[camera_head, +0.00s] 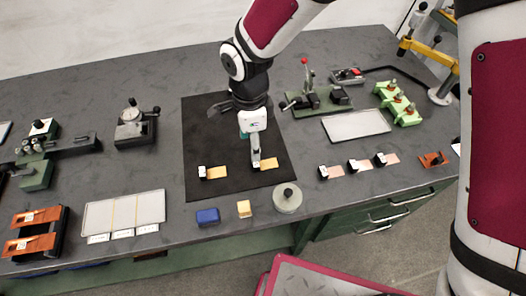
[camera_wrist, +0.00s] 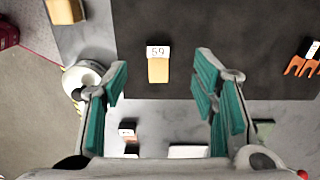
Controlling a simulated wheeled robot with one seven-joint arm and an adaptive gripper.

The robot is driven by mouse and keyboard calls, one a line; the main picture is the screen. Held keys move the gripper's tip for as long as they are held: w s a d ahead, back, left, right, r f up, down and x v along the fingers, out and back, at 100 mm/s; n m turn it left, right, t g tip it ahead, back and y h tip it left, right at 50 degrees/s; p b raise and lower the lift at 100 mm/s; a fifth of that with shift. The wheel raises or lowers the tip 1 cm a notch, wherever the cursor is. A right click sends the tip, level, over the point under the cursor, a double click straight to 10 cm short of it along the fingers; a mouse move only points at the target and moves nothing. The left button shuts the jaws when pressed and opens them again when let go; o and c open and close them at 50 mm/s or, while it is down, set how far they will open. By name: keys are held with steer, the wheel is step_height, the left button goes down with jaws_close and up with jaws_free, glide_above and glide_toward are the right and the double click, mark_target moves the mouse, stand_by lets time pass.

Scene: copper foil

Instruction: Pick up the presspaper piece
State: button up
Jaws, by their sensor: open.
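Two tan pieces with white label ends lie on the black mat (camera_head: 240,188); I take them for presspaper. The left tan piece (camera_head: 216,172) is clear of my arm. The right tan piece (camera_head: 268,164) lies beside and partly behind my gripper (camera_head: 255,158) in the head view. In the wrist view one tan piece (camera_wrist: 158,71), with a dark-marked white label, lies flat beyond the gap of my gripper (camera_wrist: 160,84). The green-padded fingers are spread wide, with nothing between them. The fingers appear above the mat; the exact height is hard to judge.
A round weight with a knob (camera_head: 288,198), a yellow block (camera_head: 244,209) and a blue block (camera_head: 208,216) stand along the front edge. Several pink labelled pieces (camera_head: 360,165) lie right of the mat. An orange forked part (camera_wrist: 303,63) lies on the mat.

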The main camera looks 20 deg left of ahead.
mark_target(265, 163)
step_height(265, 163, down, 3)
steer(key=shift+s+d+f+p, duration=0.1)
steer(key=shift+f+p, duration=0.15)
steer(key=shift+f, duration=1.1)
steer(key=shift+d+f+p, duration=0.1)
steer(key=shift+f+p, duration=0.1)
steer(key=shift+f, duration=1.15)
steer(key=c, duration=1.1)
